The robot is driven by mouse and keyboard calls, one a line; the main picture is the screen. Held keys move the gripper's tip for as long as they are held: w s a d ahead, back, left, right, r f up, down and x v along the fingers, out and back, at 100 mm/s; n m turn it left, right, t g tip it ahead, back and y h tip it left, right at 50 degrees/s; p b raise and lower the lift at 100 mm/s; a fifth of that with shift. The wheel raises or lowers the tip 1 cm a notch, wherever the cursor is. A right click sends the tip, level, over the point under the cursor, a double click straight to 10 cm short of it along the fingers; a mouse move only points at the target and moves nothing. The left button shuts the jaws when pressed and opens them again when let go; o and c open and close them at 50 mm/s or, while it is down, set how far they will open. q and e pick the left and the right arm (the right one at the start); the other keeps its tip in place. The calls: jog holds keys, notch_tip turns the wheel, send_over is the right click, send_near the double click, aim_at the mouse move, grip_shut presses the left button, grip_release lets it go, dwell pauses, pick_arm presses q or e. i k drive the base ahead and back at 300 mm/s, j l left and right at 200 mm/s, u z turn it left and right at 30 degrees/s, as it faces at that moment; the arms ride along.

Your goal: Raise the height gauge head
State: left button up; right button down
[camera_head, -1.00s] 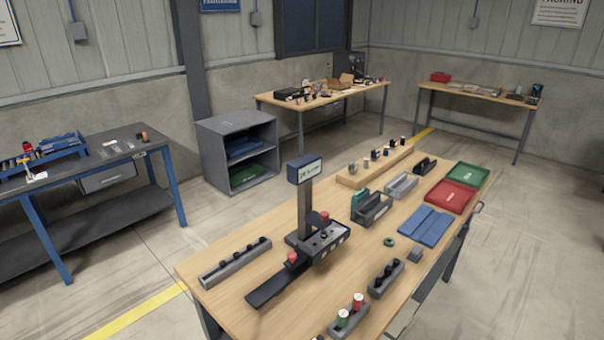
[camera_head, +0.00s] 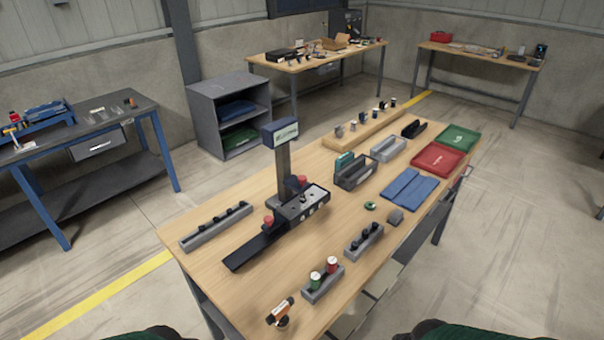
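The gauge-like device (camera_head: 284,172) stands on the wooden workbench, left of its middle. It has an upright grey column and a box-shaped head (camera_head: 281,131) with a pale display at the top. Its dark base (camera_head: 301,205) carries red knobs (camera_head: 268,220) and a row of light buttons, and a long flat black plate (camera_head: 252,249) runs toward the front left. Whether this head is a sliding part is too small to tell. Neither of my grippers is in view. Only dark green rounded parts, probably mine, show at the bottom edge, well apart from the device.
The workbench (camera_head: 215,263) also holds a grey rack (camera_head: 216,228), a rack with green and red pieces (camera_head: 324,284), an orange-and-white tool (camera_head: 280,312), blue pads (camera_head: 409,188), a red tray (camera_head: 437,159) and a green tray (camera_head: 457,138). The floor on the right is clear.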

aim_at(299, 184)
jog(key=i+l+u, duration=0.1)
jog(key=u, duration=0.35)
jog(key=i+l+u, duration=0.2)
jog(key=u, duration=0.2)
jog(key=i, duration=0.1)
